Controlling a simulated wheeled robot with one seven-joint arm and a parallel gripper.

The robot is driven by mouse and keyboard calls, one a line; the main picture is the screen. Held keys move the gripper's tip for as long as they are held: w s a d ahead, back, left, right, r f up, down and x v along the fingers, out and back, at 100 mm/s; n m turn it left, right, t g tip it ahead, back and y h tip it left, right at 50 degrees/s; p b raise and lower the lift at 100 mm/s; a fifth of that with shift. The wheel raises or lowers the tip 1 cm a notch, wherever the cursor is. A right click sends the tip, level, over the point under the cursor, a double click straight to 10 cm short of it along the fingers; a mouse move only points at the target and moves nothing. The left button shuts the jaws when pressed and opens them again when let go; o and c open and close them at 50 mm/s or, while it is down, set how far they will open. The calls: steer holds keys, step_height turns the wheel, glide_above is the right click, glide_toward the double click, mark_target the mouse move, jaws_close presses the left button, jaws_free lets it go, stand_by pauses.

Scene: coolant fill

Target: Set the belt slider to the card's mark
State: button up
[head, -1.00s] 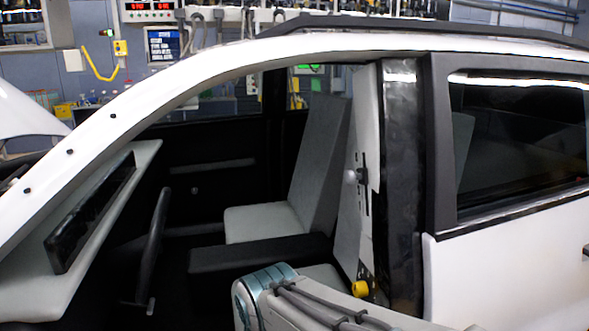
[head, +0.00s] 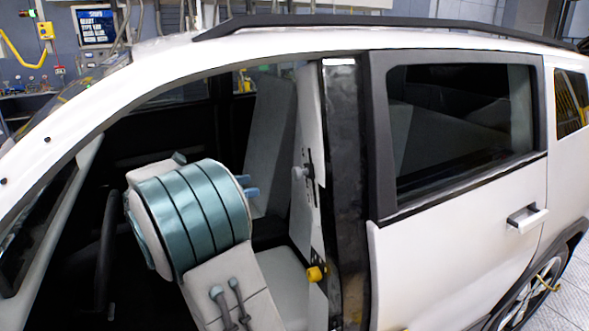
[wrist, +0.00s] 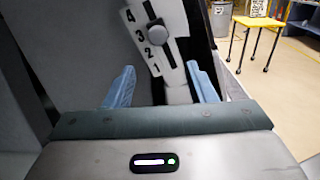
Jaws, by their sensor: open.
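The belt slider's grey round knob (head: 299,173) stands out from a dark slot on the light pillar trim inside the car. In the wrist view the knob (wrist: 157,31) sits on a white scale plate (wrist: 170,50) numbered 1 to 4, with 4 at the top. The knob appears beside the 3. My gripper (wrist: 160,84) is open and empty, with its blue fingers below the knob in the wrist picture, one to each side. In the head view the gripper (head: 250,186) is left of the knob, apart from it. I cannot make out the card.
The door opening is bounded by the dark pillar (head: 345,190) and white rear door (head: 460,250). A seat (head: 268,150) is behind my arm. A yellow knob (head: 317,273) sits lower on the pillar trim. A yellow-framed table (wrist: 258,25) stands outside at right.

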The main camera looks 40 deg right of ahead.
mark_target(294, 175)
steer(key=x, duration=0.4)
steer(key=p+x, duration=0.1)
steer(key=x, duration=0.4)
steer(key=p+x, duration=0.1)
steer(key=x, duration=0.3)
steer(key=shift+d+r, duration=0.3)
steer(key=shift+d, duration=0.05)
